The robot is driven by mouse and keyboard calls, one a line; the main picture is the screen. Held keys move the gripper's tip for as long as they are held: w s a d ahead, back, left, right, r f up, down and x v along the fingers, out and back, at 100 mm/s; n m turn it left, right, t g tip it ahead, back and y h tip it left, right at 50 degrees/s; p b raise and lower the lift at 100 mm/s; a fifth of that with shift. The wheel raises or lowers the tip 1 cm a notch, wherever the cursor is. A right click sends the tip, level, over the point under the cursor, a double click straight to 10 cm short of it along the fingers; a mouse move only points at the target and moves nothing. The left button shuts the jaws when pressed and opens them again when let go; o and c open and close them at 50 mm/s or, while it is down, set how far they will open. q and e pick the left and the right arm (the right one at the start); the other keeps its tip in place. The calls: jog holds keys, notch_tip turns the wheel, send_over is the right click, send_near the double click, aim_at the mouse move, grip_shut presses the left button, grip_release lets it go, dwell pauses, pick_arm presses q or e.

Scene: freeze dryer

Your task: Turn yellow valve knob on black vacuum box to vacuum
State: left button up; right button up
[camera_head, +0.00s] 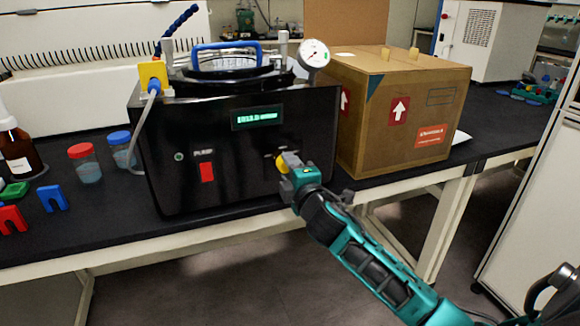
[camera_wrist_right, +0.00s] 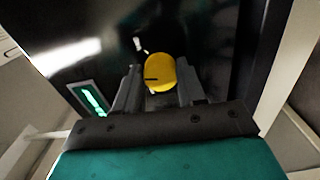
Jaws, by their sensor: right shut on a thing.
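The black vacuum box (camera_head: 240,180) stands on the dark bench, with a lit green display (camera_head: 257,117) and a red switch (camera_head: 207,171) on its front. The yellow valve knob (camera_head: 290,160) is at the right of that front, partly hidden by my right gripper (camera_head: 288,166). In the right wrist view the yellow knob (camera_wrist_right: 160,73) sits between the two fingers of my right gripper (camera_wrist_right: 160,85), which is shut on it. A dark line marks the knob's face. The label by the knob is too small to read. My left gripper is not in view.
A cardboard box (camera_head: 385,110) stands close to the right of the vacuum box. A pressure gauge (camera_head: 315,54) and a blue handle (camera_head: 226,52) are on top. Two capped jars, a brown bottle (camera_head: 20,150) and coloured pieces stand at the left. The floor before the bench is clear.

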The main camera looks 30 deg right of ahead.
pick_arm(q)
jog(key=p, duration=0.1)
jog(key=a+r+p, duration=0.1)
jog(key=p, duration=0.1)
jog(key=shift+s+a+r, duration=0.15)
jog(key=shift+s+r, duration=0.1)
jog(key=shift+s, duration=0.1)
pick_arm(e)
jog(key=m, duration=0.9)
jog(key=shift+a+f, duration=0.1)
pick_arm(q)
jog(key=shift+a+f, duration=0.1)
pick_arm(e)
jog(key=shift+m, duration=0.3)
jog(key=o, duration=1.1)
jog(key=shift+c, duration=0.2)
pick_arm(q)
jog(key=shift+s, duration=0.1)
